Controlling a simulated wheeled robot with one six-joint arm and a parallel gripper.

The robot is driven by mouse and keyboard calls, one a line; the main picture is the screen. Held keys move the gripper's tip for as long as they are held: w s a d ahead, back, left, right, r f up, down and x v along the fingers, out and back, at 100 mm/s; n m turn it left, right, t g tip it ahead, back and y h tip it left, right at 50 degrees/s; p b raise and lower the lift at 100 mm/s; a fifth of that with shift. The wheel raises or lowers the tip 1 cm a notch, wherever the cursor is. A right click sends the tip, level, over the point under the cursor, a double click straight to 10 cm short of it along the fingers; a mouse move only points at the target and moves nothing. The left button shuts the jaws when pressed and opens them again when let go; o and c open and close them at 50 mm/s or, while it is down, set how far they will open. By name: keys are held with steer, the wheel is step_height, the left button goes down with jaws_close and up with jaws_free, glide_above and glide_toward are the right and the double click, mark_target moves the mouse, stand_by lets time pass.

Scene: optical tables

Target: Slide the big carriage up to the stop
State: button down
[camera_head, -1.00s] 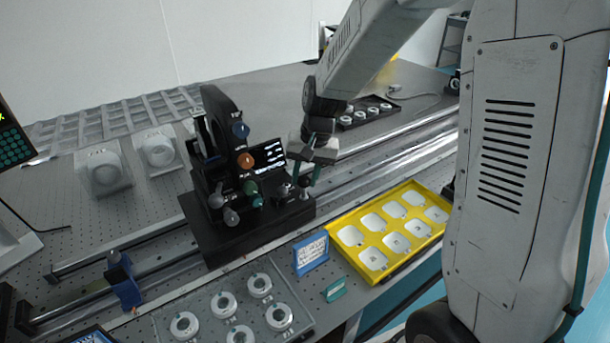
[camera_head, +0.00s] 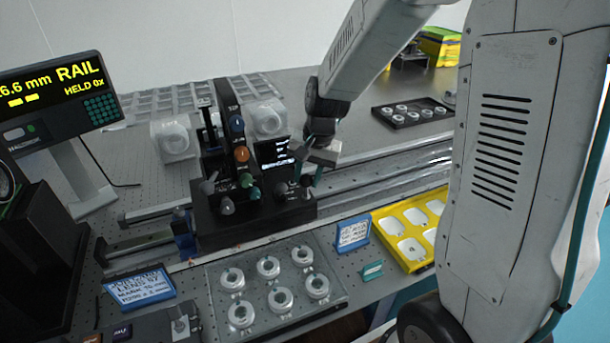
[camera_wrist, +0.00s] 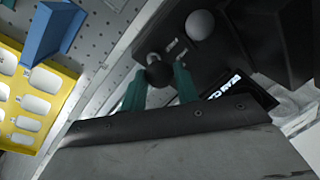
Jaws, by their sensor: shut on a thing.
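The big carriage (camera_head: 255,222) is a black block with an upright plate, coloured knobs and a small screen. It sits on the rail (camera_head: 140,242). The blue stop (camera_head: 183,236) stands on the rail at the carriage's left end. They look very close; I cannot tell whether they touch. My gripper (camera_head: 306,184) is at the carriage's right end. In the wrist view its green fingertips (camera_wrist: 160,88) are shut on a black ball knob (camera_wrist: 160,73), which stands on the carriage. A grey ball knob (camera_wrist: 200,24) is beside it.
A readout (camera_head: 60,92) at left shows "6.6 mm RAIL" and "HELD 0x", its left edge cut off. In front are a clear tray (camera_head: 337,300) of round parts, a yellow tray (camera_head: 378,226) and blue signs (camera_head: 353,233). A black tray (camera_head: 380,113) lies behind the rails.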

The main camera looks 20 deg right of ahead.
steer(key=c, duration=1.1)
jaws_free()
steer(key=shift+o, duration=0.2)
step_height(320, 180, up, 8)
steer(key=d, duration=0.1)
steer(key=shift+s+f, duration=0.15)
steer(key=shift+s, duration=0.3)
steer(key=shift+d, duration=0.1)
